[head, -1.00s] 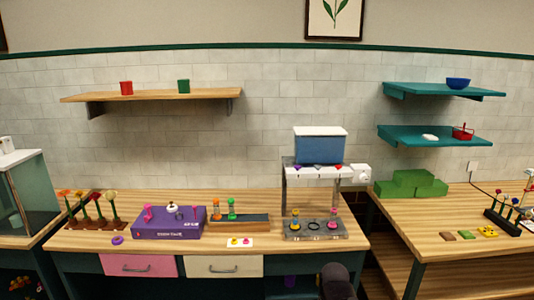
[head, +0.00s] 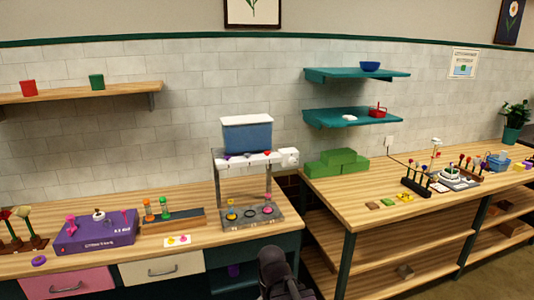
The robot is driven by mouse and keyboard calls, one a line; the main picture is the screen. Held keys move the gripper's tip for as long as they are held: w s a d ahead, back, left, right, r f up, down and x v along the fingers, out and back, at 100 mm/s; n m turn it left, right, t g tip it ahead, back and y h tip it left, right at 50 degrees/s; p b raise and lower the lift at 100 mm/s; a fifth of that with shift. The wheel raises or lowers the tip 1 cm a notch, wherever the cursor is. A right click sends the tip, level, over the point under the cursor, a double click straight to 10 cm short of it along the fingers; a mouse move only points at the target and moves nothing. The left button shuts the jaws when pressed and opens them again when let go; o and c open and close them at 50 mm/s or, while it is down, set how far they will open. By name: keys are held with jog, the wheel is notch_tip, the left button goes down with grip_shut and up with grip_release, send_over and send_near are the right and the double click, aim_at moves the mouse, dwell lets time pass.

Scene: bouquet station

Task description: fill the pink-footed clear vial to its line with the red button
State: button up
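The dispenser, with a blue tank (head: 247,136) on a white bar and a grey base (head: 250,219), stands at the right end of the left counter. Its bar carries a purple button (head: 230,156), a middle purplish one and a red button (head: 267,154) at the right. A small pink-footed piece (head: 267,210), seemingly the clear vial, stands at the base's right spot, below the red button. Its line and filling are too small to tell. A dark part of my arm, seemingly my gripper (head: 272,264), is at the bottom edge, in front of the counter and apart from the dispenser; its fingers cannot be made out.
A yellow-footed piece (head: 231,212) stands at the base's left spot. Left of the dispenser are a hourglass rack (head: 185,222), a white card (head: 178,240) and a purple box (head: 97,232). Green blocks (head: 337,163) sit on the right counter, across a gap.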

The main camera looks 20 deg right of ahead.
dwell(0.3)
grip_shut()
dwell(1.3)
